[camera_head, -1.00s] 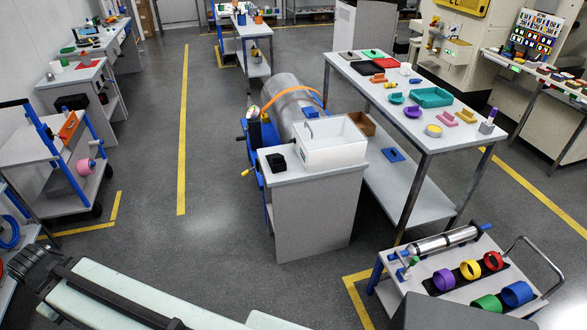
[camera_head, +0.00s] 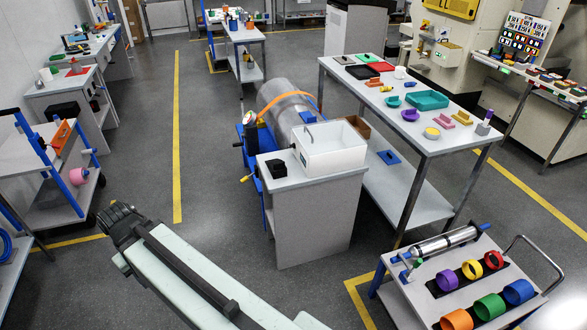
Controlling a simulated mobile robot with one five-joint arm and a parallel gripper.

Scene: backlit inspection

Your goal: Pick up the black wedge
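A small black block (camera_head: 276,168), which looks like the black wedge, sits on the left part of the top of a grey-white cabinet (camera_head: 300,183). Its exact shape is too small to make out. A white open bin (camera_head: 335,158) stands just right of it on the same top. My gripper (camera_head: 116,213), dark and ribbed, is at the end of my pale arm at the lower left, over the floor. It is well to the left of the black block and apart from it. I cannot see whether its fingers are open or shut.
A big metal cylinder (camera_head: 283,106) with an orange strap lies behind the cabinet. A long table (camera_head: 455,152) with coloured parts stands to the right. A cart (camera_head: 408,297) with coloured rings is at the lower right. The floor left of the cabinet is clear.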

